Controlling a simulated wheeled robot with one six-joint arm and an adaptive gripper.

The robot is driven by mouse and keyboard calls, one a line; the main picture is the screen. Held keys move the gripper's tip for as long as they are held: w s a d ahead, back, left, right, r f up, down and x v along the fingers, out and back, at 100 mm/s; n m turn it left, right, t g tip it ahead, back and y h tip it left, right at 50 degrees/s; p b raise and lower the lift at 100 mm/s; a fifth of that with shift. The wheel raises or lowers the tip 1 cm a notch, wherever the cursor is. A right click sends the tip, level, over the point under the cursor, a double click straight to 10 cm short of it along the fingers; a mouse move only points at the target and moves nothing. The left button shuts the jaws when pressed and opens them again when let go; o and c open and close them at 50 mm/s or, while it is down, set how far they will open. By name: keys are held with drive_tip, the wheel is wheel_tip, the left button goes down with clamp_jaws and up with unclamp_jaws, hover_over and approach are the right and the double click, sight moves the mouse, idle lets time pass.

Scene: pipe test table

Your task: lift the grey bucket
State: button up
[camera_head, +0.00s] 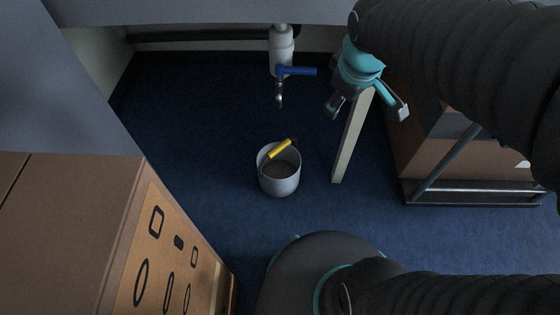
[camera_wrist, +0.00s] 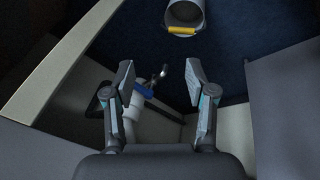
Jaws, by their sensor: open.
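The grey bucket (camera_head: 279,180) stands upright on the blue floor in the middle of the head view. Its yellow handle grip (camera_head: 279,149) lies at the far side of the rim. In the wrist view the bucket (camera_wrist: 184,13) shows at the top edge, partly cut off, with the yellow grip (camera_wrist: 182,31) towards me. My gripper (camera_head: 368,104) is to the right of the bucket and above it in the head view, apart from it. In the wrist view my gripper (camera_wrist: 158,78) has its two fingers spread, with nothing between them.
A white pipe (camera_head: 281,50) with a blue-handled tap (camera_head: 296,71) hangs beyond the bucket. A pale table leg (camera_head: 352,137) stands below my gripper. A cardboard box (camera_head: 75,215) is at the left, and a brown cabinet (camera_head: 440,150) at the right. Floor around the bucket is clear.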

drive_tip(key=w+a+f+n+g+b, duration=0.1)
drive_tip(key=w+a+f+n+b, duration=0.1)
drive_tip(key=w+a+f+n, duration=0.45)
drive_tip(key=n+g+h+b, duration=0.1)
drive_tip(key=n+g+b, duration=0.1)
drive_tip(key=n, duration=0.9)
approach(278, 146)
drive_tip(key=shift+n, duration=0.25)
drive_tip(key=f, duration=0.3)
drive_tip(key=f+b, duration=0.1)
drive_tip(key=shift+d+f, duration=0.3)
drive_tip(key=shift+f, duration=0.05)
drive_tip(key=shift+w+d+f+b, duration=0.15)
drive_tip(key=shift+f+b, duration=0.2)
drive_tip(key=shift+f, duration=1.2)
drive_tip(key=shift+w+d+f+b, duration=0.1)
drive_tip(key=shift+w+f+b, duration=0.2)
drive_tip(key=shift+f, duration=1.25)
drive_tip(key=shift+s+f, duration=0.1)
drive_tip(key=shift+f, duration=0.15)
clamp_jaws()
